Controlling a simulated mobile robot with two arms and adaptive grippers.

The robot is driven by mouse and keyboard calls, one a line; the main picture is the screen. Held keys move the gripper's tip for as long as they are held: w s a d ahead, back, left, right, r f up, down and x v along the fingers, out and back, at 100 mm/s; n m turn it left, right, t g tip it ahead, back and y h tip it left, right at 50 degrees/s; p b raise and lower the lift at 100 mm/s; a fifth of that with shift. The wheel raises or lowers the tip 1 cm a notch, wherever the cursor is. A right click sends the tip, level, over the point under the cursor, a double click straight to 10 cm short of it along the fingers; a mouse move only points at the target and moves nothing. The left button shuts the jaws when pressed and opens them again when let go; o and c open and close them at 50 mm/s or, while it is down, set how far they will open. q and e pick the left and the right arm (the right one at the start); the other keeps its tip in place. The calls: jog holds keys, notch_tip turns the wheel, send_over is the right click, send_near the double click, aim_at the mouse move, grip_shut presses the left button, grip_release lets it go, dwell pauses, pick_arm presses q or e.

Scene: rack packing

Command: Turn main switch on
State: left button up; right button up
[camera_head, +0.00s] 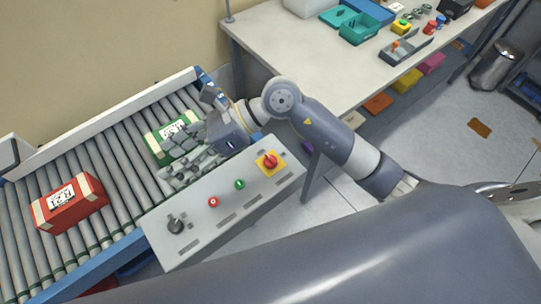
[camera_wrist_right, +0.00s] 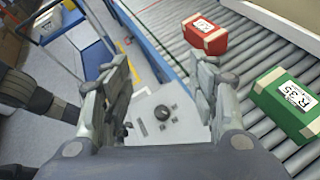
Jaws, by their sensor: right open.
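A grey control panel (camera_head: 222,211) stands in front of the conveyor. It bears a red rotary switch on a yellow plate (camera_head: 269,161) at its right end, a green button (camera_head: 239,184), a red button (camera_head: 213,202) and a black knob (camera_head: 175,226) at its left end. No label readable here names the main switch. My right gripper (camera_head: 172,160) is open and empty above the panel's back edge, apart from all controls. In the right wrist view the black knob (camera_wrist_right: 161,112) shows between the open fingers (camera_wrist_right: 164,84), beyond them. My left gripper is not in view.
The roller conveyor (camera_head: 32,243) carries a red box (camera_head: 69,203) and a green box (camera_head: 158,146), the latter partly behind my right gripper. A table (camera_head: 290,50) with trays and small parts stands at the back right.

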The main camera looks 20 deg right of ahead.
jog(key=w+d+f+n+h, duration=0.2)
jog(key=d+f+h, duration=0.4)
jog(key=d+f, duration=0.15)
jog(key=h, duration=0.7)
send_near(271, 158)
notch_tip(271, 158, down, 10)
jog(key=shift+r+p, duration=0.25)
jog(key=shift+p, duration=0.25)
jog(key=shift+c, duration=0.3)
jog(key=c, duration=1)
